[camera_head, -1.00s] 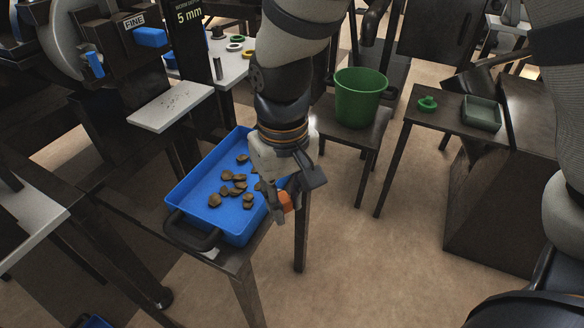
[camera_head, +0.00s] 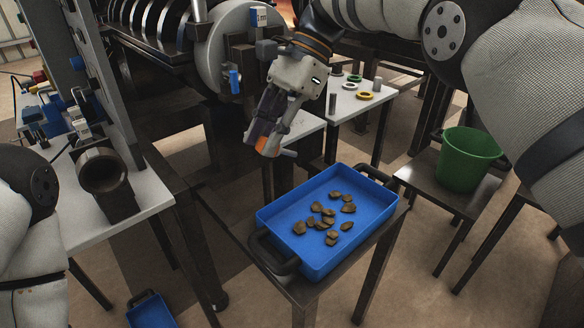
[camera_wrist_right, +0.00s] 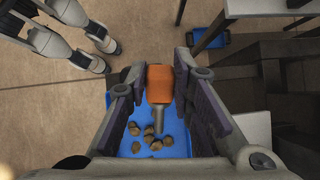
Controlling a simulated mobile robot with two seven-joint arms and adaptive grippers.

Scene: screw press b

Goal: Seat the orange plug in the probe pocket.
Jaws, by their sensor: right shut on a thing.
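My right gripper (camera_head: 268,136) is shut on the orange plug (camera_head: 261,146) and holds it in the air, beyond and to the left of the blue tray. The wrist view shows the orange plug (camera_wrist_right: 159,84) between the two fingers, with a grey stem pointing toward the bottom of the picture. In the head view the fingers cover much of the plug. I cannot make out which opening is the probe pocket. My left gripper is out of view; only part of my left arm shows at the left edge.
The blue tray (camera_head: 273,217) with several brown lumps stands on a dark table. A grey machine with a drum (camera_head: 232,60) is behind the gripper. A dark pipe (camera_head: 104,172) stands on a white table at left. A green bucket (camera_head: 466,160) is at right.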

